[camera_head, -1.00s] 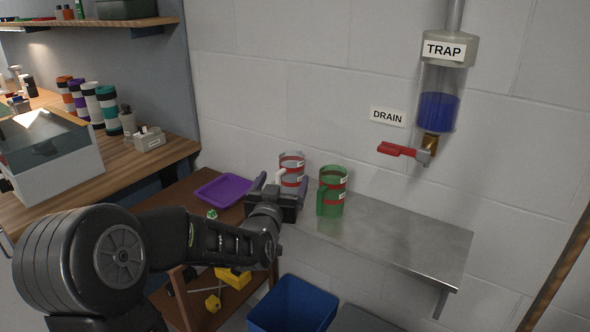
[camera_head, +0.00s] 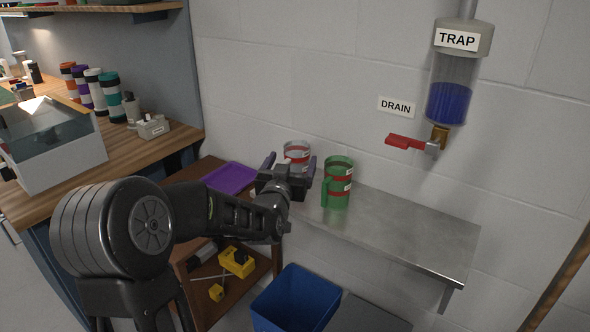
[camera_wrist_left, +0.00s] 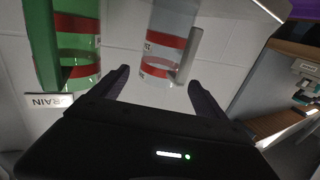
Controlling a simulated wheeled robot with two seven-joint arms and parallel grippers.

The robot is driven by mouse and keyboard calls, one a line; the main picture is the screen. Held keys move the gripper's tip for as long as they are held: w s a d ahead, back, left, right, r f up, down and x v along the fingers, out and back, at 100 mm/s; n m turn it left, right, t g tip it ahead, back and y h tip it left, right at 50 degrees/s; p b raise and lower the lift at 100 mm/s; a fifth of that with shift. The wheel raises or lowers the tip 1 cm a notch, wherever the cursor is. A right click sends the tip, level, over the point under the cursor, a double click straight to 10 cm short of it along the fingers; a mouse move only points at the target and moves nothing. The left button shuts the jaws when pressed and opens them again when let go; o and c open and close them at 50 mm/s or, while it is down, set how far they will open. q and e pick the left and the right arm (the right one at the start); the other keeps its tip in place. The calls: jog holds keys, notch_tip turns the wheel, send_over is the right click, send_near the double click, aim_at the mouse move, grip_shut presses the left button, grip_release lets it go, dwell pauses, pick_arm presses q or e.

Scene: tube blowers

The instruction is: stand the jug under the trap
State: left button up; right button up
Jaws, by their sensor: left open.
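The trap (camera_head: 447,90) is a clear cylinder of blue liquid on the wall, with a brass tap and red handle (camera_head: 405,142) below. A clear jug with red bands (camera_head: 297,151) stands at the left end of the steel shelf (camera_head: 415,232); it also shows in the left wrist view (camera_wrist_left: 164,35). A green jug with red bands (camera_head: 338,180) stands just right of it, also in the wrist view (camera_wrist_left: 70,35). My left gripper (camera_head: 290,165) is open, its fingers (camera_wrist_left: 160,90) pointing at the clear jug and partly hiding it. I see no grip on it. My right gripper is out of view.
The shelf is clear right of the green jug, including below the tap. A purple tray (camera_head: 230,178) lies on a brown cart to the left. A blue bin (camera_head: 296,300) stands below the shelf. A wooden bench (camera_head: 150,155) holds several containers at the left.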

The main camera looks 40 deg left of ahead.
aim_at(294, 157)
pick_arm(q)
jog(key=shift+p+x, duration=0.65)
jog(key=shift+x, duration=2)
grip_shut()
